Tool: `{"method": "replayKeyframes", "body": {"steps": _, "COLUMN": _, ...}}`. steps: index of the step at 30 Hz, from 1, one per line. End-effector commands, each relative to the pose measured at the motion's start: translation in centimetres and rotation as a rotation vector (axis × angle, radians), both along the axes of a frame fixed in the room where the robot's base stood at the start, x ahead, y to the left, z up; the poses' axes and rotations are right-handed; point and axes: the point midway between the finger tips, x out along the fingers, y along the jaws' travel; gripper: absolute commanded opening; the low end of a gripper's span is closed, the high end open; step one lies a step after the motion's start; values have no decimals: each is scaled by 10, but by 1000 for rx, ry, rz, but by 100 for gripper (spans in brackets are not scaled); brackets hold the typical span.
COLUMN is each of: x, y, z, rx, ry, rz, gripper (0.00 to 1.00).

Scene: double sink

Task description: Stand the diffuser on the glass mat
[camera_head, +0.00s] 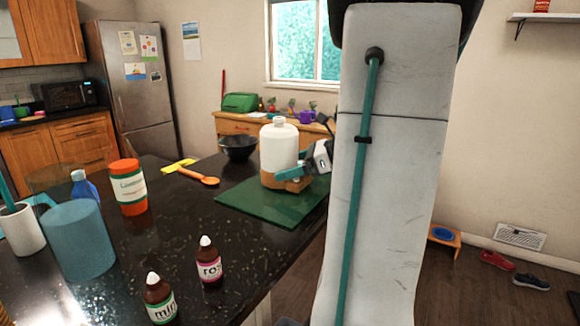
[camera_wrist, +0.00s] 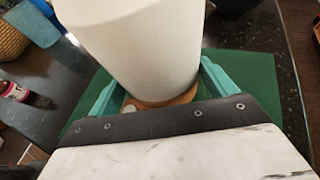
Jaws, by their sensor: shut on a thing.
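The diffuser (camera_head: 279,149) is a white rounded body with a small cap and a tan wooden base. It is upright over the green glass mat (camera_head: 240,207) in the head view, at the mat's back part. I cannot tell whether its base touches the mat or hangs slightly above it. My gripper (camera_head: 297,176) reaches in from the right and is shut on the diffuser low down, near the base. In the wrist view the teal fingers of my gripper (camera_wrist: 165,88) lie on either side of the white body (camera_wrist: 155,45), with the mat (camera_wrist: 255,80) beneath.
A dark bowl (camera_head: 238,147) stands behind the mat, and an orange spoon (camera_head: 200,177) lies to its left. Two small dropper bottles (camera_head: 209,262) (camera_head: 159,298), an orange-lidded jar (camera_head: 129,187) and a blue cylinder (camera_head: 78,241) stand on the dark counter. The mat's front is clear.

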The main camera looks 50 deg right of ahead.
Motion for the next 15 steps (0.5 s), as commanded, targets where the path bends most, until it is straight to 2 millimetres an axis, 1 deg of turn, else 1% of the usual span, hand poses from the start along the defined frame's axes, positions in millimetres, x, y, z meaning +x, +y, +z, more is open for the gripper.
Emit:
{"method": "replayKeyframes", "body": {"steps": 4, "x": 0, "y": 0, "z": 1, "rx": 0, "ry": -1, "rz": 0, "gripper": 47}}
{"method": "replayKeyframes", "body": {"steps": 8, "x": 0, "y": 0, "z": -3, "rx": 0, "ry": -1, "rz": 0, "gripper": 47}}
{"method": "replayKeyframes", "body": {"steps": 9, "x": 0, "y": 0, "z": -3, "rx": -1, "ry": 0, "rz": 0, "gripper": 92}}
{"method": "replayKeyframes", "body": {"steps": 10, "x": 0, "y": 0, "z": -3, "rx": -1, "ry": 0, "rz": 0, "gripper": 100}}
{"method": "replayKeyframes", "body": {"steps": 15, "x": 0, "y": 0, "z": -3, "rx": -1, "ry": 0, "rz": 0, "gripper": 100}}
